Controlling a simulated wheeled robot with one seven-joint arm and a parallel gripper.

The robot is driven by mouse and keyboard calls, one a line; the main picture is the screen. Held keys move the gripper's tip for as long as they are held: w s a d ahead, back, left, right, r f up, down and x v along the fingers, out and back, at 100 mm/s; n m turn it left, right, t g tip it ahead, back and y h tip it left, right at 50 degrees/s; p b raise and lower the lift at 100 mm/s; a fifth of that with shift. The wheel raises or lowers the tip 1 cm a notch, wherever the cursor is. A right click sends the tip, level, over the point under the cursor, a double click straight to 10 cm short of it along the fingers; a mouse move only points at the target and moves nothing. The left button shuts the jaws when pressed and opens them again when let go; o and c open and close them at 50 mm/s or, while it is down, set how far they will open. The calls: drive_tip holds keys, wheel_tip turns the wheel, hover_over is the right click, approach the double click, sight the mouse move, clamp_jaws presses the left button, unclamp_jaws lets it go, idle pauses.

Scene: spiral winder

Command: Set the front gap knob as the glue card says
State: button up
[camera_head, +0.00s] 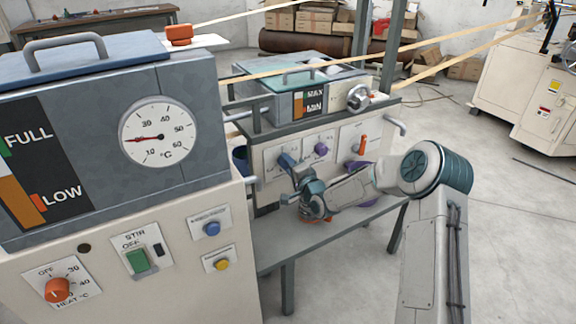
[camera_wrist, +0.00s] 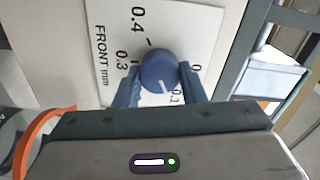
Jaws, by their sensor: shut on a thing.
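The front gap knob (camera_wrist: 158,68) is blue and round, on a white plate (camera_wrist: 105,75) marked "FRONT mm" in the wrist view. I read 0.4 and 0.3 on its left and 0.1 at its lower right; another number at the right is partly covered. In the head view my gripper (camera_head: 288,163) is at the left plate of the glue unit and covers the knob. I see no readable glue card.
A purple knob (camera_head: 320,149) and an orange lever (camera_head: 362,143) sit on plates to the right. A grey shelf (camera_head: 290,245) lies below. The heater cabinet (camera_head: 120,270) stands close at the left. Tan strips cross above the unit.

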drive_tip(key=m+b, duration=0.1)
drive_tip(key=m, duration=1)
drive_tip(key=shift+f, duration=0.1)
idle(0.4)
drive_tip(key=o, duration=1)
drive_tip(key=p+v, duration=0.2)
drive_tip(key=v, duration=1.2)
